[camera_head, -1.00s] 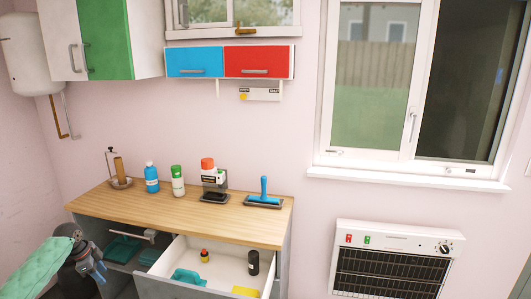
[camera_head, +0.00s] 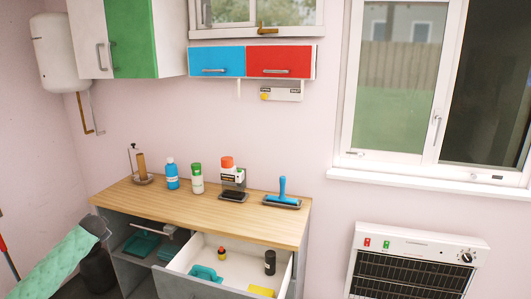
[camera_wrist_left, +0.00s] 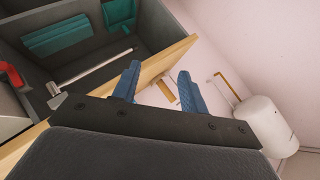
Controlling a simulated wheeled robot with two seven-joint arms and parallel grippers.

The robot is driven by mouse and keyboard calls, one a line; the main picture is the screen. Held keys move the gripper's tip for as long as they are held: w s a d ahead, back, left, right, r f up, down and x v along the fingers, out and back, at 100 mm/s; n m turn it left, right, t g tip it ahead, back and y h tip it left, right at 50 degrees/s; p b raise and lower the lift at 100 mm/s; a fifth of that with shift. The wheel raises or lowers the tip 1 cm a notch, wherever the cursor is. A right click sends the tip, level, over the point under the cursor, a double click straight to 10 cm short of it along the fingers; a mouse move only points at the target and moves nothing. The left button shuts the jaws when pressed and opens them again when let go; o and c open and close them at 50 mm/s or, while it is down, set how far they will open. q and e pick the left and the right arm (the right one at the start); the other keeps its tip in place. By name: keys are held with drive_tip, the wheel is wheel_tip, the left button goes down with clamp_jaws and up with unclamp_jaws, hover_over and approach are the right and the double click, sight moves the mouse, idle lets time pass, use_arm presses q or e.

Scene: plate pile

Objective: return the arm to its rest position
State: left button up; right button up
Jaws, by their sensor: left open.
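My left arm, in a green sleeve (camera_head: 58,262), comes in at the lower left of the head view, left of the cabinet. Its dark wrist end (camera_head: 97,226) is near the cabinet's left front corner; I cannot make out the fingers there. In the left wrist view my left gripper (camera_wrist_left: 159,72) has its two blue fingers apart with nothing held between them. The wooden counter edge (camera_wrist_left: 170,58) shows beyond them. My right gripper is not in view.
The wooden countertop (camera_head: 215,208) holds several bottles and a blue-handled tool (camera_head: 282,192). Below it, a drawer (camera_head: 228,262) stands open with small items inside. Teal items (camera_head: 142,243) lie on the open shelf. A white heater (camera_head: 370,265) hangs at right, a water tank (camera_head: 55,55) at upper left.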

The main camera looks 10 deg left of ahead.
use_arm(q)
drive_tip(key=s+d+f+g+h, duration=0.1)
drive_tip(key=s+d+f, duration=0.5)
drive_tip(key=d+f, duration=0.5)
drive_tip(key=s+d+f+g+h, duration=0.15)
drive_tip(key=s+d+f, duration=0.45)
drive_tip(key=f, duration=1)
drive_tip(key=s+d+f+h, duration=0.1)
drive_tip(key=s+d+f, duration=0.4)
drive_tip(key=d+f, duration=0.7)
drive_tip(key=s+d+f+g+h, duration=0.1)
drive_tip(key=s+d+f, duration=0.6)
drive_tip(key=s+d, duration=0.3)
drive_tip(key=s+d+f+g+h, duration=0.2)
drive_tip(key=s+d+f, duration=0.5)
drive_tip(key=s+d, duration=0.4)
drive_tip(key=s+d+f+g+h, duration=0.1)
drive_tip(key=s+d+f+h, duration=0.1)
drive_tip(key=s+d+f, duration=0.4)
drive_tip(key=s+d, duration=0.5)
drive_tip(key=d, duration=0.4)
drive_tip(key=shift+s+f+n, duration=0.25)
drive_tip(key=shift+f+n, duration=0.05)
drive_tip(key=shift+f, duration=0.1)
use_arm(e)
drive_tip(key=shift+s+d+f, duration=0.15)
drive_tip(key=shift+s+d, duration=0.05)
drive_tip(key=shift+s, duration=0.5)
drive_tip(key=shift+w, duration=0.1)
